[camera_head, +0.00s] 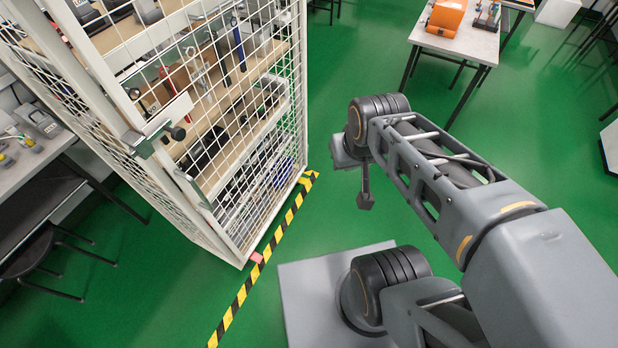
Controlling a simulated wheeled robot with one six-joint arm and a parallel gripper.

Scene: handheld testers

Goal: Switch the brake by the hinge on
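A white wire-mesh cage (246,98) with shelves stands at the left. A grey latch with a dark knob (178,133) sits on its near upright. A small red tab (257,257), possibly a brake pedal, shows at the foot of the near corner. A small orange patch (306,181) shows at the foot of the far right corner. I cannot tell which corner bears the hinge, or whether either piece is a brake or how it is set. My gripper (366,200) hangs to the right of the cage, apart from it. Its fingers are not clearly visible.
Black-and-yellow tape (240,298) runs on the green floor along the cage's foot. A table (462,42) with an orange device (446,16) stands at the back right. A bench (30,165) and a black stool (40,260) are at the left.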

